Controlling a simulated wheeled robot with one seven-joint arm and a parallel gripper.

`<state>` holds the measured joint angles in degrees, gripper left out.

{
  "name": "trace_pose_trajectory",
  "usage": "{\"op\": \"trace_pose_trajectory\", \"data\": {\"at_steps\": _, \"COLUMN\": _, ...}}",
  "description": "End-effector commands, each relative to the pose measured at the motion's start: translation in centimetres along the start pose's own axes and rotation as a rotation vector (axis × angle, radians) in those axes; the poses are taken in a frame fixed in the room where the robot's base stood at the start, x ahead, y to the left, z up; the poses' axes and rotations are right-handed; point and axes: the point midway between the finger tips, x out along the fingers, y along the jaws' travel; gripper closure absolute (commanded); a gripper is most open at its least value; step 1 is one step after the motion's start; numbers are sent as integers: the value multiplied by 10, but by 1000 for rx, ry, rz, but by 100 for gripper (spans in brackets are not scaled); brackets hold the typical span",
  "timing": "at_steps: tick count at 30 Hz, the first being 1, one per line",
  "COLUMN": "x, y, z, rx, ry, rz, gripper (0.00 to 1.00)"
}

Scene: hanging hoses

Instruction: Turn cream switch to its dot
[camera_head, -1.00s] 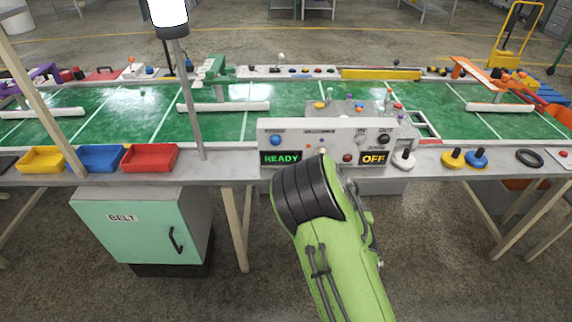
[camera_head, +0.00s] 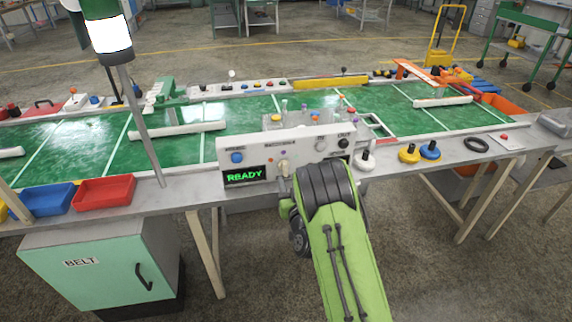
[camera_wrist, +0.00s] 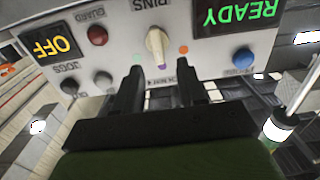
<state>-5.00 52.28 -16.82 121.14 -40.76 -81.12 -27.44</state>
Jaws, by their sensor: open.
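The cream switch (camera_wrist: 157,44) is a knob on the white panel (camera_wrist: 120,22), which appears upside down in the wrist view. A purple mark shows at the knob's lower end. A green dot (camera_wrist: 137,58) lies to its left and an orange dot (camera_wrist: 183,49) to its right. My gripper (camera_wrist: 159,80) is open, its two dark fingers pointing at the panel just below the knob, with nothing between them. In the head view the cream switch (camera_head: 284,168) shows just above my arm, which hides the gripper.
A red tray (camera_head: 104,191) is on the bench left of the panel.

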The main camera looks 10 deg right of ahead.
Motion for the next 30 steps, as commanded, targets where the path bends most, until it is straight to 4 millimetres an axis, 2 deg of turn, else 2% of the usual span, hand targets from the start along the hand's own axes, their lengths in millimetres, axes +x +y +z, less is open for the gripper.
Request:
{"op": "trace_pose_trajectory", "data": {"at_steps": 3, "x": 11, "y": 5, "z": -11, "rx": 12, "ry": 7, "rz": 14, "gripper": 60}}
{"op": "trace_pose_trajectory", "data": {"at_steps": 15, "x": 58, "y": 2, "z": -5, "rx": 6, "ry": 7, "rz": 6, "gripper": 60}}
{"op": "trace_pose_trajectory", "data": {"at_steps": 24, "x": 62, "y": 2, "z": -4, "rx": 4, "ry": 6, "rz": 6, "gripper": 60}}
{"op": "trace_pose_trajectory", "data": {"at_steps": 26, "x": 62, "y": 2, "z": -4, "rx": 4, "ry": 6, "rz": 6, "gripper": 67}}
{"op": "trace_pose_trajectory", "data": {"at_steps": 30, "x": 62, "y": 2, "z": -4, "rx": 4, "ry": 6, "rz": 6, "gripper": 89}}
